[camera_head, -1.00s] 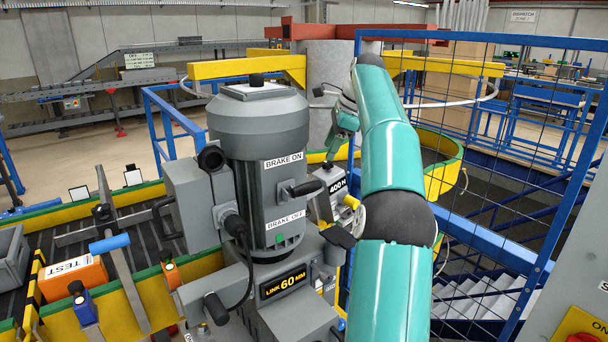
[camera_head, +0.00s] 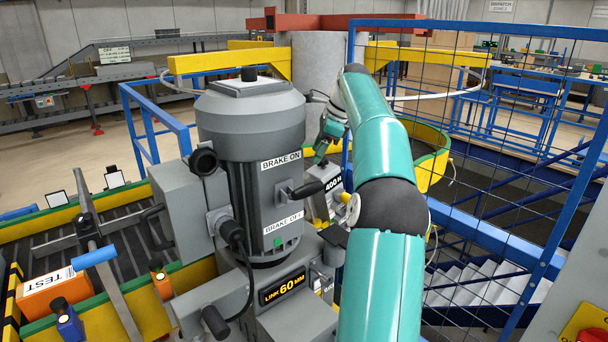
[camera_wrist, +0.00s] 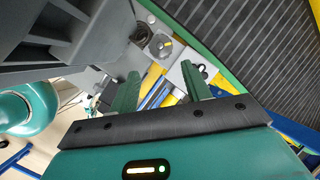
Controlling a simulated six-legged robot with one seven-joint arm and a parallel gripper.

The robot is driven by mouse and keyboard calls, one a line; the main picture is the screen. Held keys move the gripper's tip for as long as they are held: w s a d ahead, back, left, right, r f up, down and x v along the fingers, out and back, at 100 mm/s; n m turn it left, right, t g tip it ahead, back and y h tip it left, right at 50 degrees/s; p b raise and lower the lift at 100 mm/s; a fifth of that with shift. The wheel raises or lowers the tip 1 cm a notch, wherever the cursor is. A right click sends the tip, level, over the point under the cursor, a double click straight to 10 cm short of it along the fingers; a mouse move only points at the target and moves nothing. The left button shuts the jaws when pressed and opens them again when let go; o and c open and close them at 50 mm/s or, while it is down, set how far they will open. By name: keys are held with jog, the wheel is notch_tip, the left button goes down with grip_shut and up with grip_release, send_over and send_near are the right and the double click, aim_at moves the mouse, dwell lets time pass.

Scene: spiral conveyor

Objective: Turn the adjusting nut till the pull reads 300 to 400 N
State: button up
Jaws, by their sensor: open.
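A display (camera_head: 283,285) below the motor reads LINK 60 MM. I cannot make out the adjusting nut for certain.
The grey motor (camera_head: 250,125) has BRAKE ON and BRAKE OFF labels and a black-knobbed lever (camera_head: 308,189). A blue mesh fence (camera_head: 490,140) stands at right, with steps (camera_head: 490,285) beyond.

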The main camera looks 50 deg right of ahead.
jog(key=x, duration=1)
jog(key=shift+d, duration=0.1)
jog(key=c, duration=0.7)
jog(key=n+g, duration=0.1)
jog(key=n, duration=0.1)
jog(key=n+g+y, duration=0.1)
jog(key=n, duration=0.1)
jog(key=shift+w+d+r+y, duration=0.1)
jog(key=shift+w+y, duration=0.05)
jog(key=shift+y, duration=0.15)
jog(key=o, duration=0.7)
